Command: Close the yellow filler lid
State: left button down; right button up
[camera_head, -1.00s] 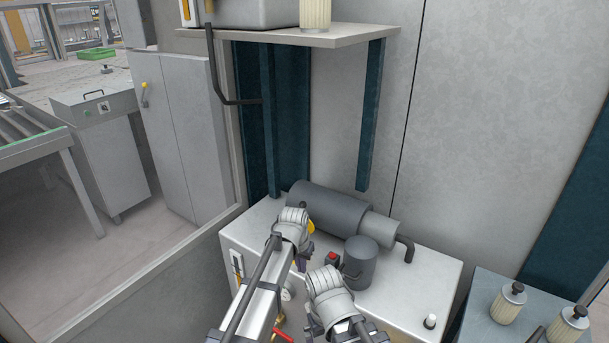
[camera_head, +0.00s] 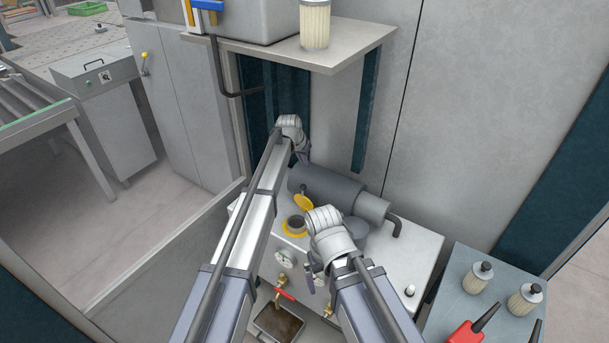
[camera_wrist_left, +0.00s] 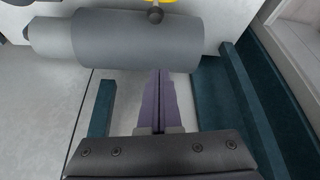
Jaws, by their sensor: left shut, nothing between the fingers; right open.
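The yellow filler lid (camera_head: 304,203) stands tilted open behind the round filler opening (camera_head: 295,226) with its yellow rim, on top of the white tank (camera_head: 420,258). My left gripper (camera_head: 304,158) is above and behind the lid, near the grey motor cylinder (camera_head: 325,185), and apart from the lid. In the left wrist view its fingers (camera_wrist_left: 160,100) are shut with nothing between them. A yellow edge (camera_wrist_left: 155,2) shows at the top of that view. My right gripper (camera_head: 311,284) is low in front of the tank, open; its fingers are mostly hidden by its wrist.
A shelf (camera_head: 345,52) with a filter cartridge (camera_head: 314,24) hangs above. A red-handled tap (camera_head: 285,293) and a drip tray (camera_head: 280,325) are at the tank's front. A side table at right holds cartridges (camera_head: 477,278) and a red oil can (camera_head: 465,333).

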pick_arm(q)
jog(key=shift+f, duration=0.15)
jog(key=b+x, duration=0.9)
jog(key=x, duration=0.1)
jog(key=shift+w+f+b, duration=0.15)
jog(key=shift+f+b, duration=0.15)
jog(key=shift+b, duration=0.05)
jog(key=s, duration=0.2)
jog(key=s+a, duration=0.1)
jog(key=s, duration=0.1)
jog(key=shift+a+r, duration=0.15)
jog(key=shift+a, duration=0.1)
jog(key=shift+w, duration=0.1)
